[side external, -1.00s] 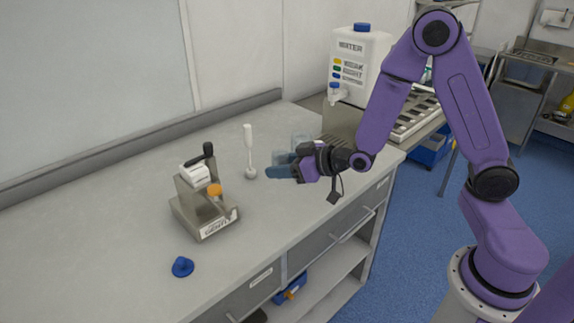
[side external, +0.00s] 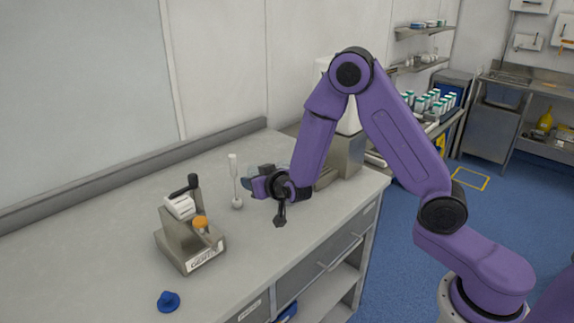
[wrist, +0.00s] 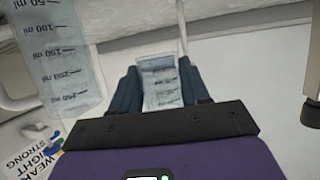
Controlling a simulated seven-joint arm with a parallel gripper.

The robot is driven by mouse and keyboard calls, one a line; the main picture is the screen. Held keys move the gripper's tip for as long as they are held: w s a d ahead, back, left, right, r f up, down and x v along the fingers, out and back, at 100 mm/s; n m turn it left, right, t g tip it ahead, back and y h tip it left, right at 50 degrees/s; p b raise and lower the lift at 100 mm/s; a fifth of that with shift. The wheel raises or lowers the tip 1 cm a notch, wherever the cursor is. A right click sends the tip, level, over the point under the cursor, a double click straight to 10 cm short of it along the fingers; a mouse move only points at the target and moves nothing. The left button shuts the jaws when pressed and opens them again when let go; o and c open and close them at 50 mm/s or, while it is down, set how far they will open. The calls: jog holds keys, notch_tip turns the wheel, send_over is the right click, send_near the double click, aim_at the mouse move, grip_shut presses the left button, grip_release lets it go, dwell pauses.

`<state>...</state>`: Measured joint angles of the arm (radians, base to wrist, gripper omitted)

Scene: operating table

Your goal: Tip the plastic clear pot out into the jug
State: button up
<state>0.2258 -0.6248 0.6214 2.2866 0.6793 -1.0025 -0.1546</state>
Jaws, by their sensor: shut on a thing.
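The plastic clear pot (wrist: 160,84) is between the dark blue fingers of my gripper (wrist: 162,92) in the wrist view, and the gripper is shut on it. Graduation marks show on its wall; I cannot tell what it contains. A larger clear jug (wrist: 62,50) with ml marks stands out at the left of the wrist view, apart from the pot. In the side view my gripper (side external: 252,187) is over the back right part of the bench. It hides most of the clear vessels, so their exact spacing and the pot's tilt cannot be told there.
A white-handled tool (side external: 234,180) stands close to the left of my gripper. A metal device with an orange cap (side external: 190,235) and a blue cap (side external: 168,300) are on the bench (side external: 100,270). A white dispenser is partly hidden behind my arm.

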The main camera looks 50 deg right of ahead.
jog(key=shift+w+d+f+m+g+h, duration=0.1)
jog(key=shift+d+f+m+g+h, duration=0.15)
jog(key=shift+m+h, duration=0.35)
jog(key=shift+w+d+f+m+g+h, duration=0.1)
jog(key=shift+d+f+m+g+h, duration=0.1)
jog(key=shift+m+h, duration=0.4)
jog(key=shift+r, duration=0.1)
jog(key=s+d+r+m+t+y, duration=0.1)
jog(key=d+r+m+y, duration=0.3)
jog(key=r, duration=0.4)
jog(key=shift+s+d+r+m, duration=0.2)
jog(key=shift+d+m, duration=0.3)
jog(key=shift+m, duration=0.5)
jog(key=shift+f+m+t+y, duration=0.35)
jog(key=shift+f+m+y, duration=0.15)
jog(key=shift+r+m+t+y, duration=0.3)
jog(key=shift+m+y, duration=0.1)
jog(key=shift+m, duration=0.2)
dwell(0.6)
jog(key=shift+f+m, duration=0.45)
jog(key=shift+m, duration=0.25)
dwell(0.5)
